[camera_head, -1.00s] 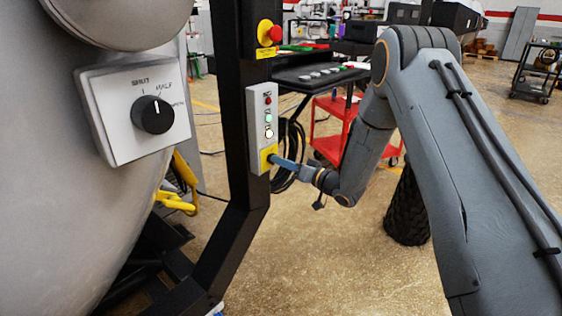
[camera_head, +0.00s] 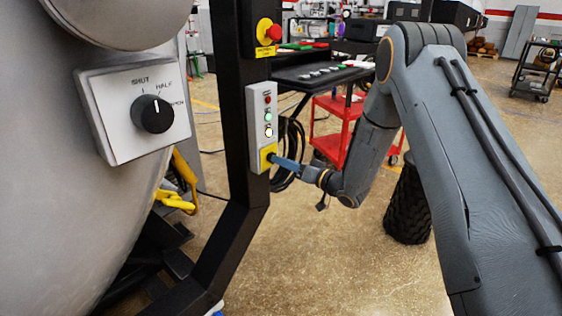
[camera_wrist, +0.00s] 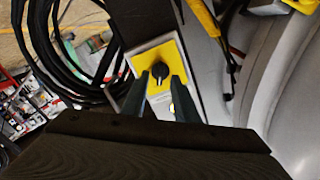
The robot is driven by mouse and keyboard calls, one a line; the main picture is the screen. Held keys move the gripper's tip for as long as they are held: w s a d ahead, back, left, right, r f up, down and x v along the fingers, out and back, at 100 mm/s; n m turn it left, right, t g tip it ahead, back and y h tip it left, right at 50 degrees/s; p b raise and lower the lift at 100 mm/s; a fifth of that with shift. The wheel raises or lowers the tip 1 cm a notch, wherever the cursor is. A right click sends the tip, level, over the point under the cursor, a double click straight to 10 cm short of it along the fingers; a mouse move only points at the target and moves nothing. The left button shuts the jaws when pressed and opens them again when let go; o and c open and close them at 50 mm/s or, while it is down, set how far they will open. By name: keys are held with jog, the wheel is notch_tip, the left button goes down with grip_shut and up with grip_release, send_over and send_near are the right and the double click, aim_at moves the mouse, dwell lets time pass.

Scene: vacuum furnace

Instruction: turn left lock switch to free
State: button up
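The lock switch (camera_wrist: 160,70) is a small black knob on a yellow plate (camera_wrist: 158,50) in the wrist view. In the head view the yellow plate (camera_head: 266,158) is at the bottom of a grey control box on a black post, and its knob is mostly hidden by my fingertips. My gripper (camera_wrist: 161,78) points at the knob. Its two dark fingers stand on either side of the knob, with yellow plate showing between them, so it looks open. Contact with the knob cannot be told. In the head view my gripper (camera_head: 278,161) reaches the plate from the right.
The grey box (camera_head: 256,115) carries red, green and white lamps above the switch. A red emergency button (camera_head: 268,32) is higher on the black post (camera_head: 233,100). A SHUT/HALF/OPEN dial (camera_head: 152,114) is on the left. Black cables (camera_wrist: 62,60) hang beside the box.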

jog(key=v, duration=0.6)
jog(key=shift+s+d, duration=0.15)
jog(key=shift+d, duration=0.05)
jog(key=shift+r, duration=0.1)
jog(key=w+d+r+m+h, duration=0.1)
jog(key=d+r+h, duration=0.3)
jog(key=h, duration=0.3)
jog(key=s+d+r+m+g+h, duration=0.1)
jog(key=s+d+r+g+h, duration=0.1)
jog(key=s+d+h, duration=0.6)
jog(key=s+a+r+g+y+p, duration=0.2)
jog(key=s+g, duration=0.7)
jog(key=s, duration=2.4)
jog(key=d+r+m+h+p, duration=0.1)
jog(key=d+r+m+p, duration=0.1)
jog(key=d+r+p, duration=0.4)
jog(key=r+p, duration=0.1)
jog(key=p, duration=0.4)
jog(key=shift+s+d, duration=0.25)
jog(key=shift+s, duration=0.05)
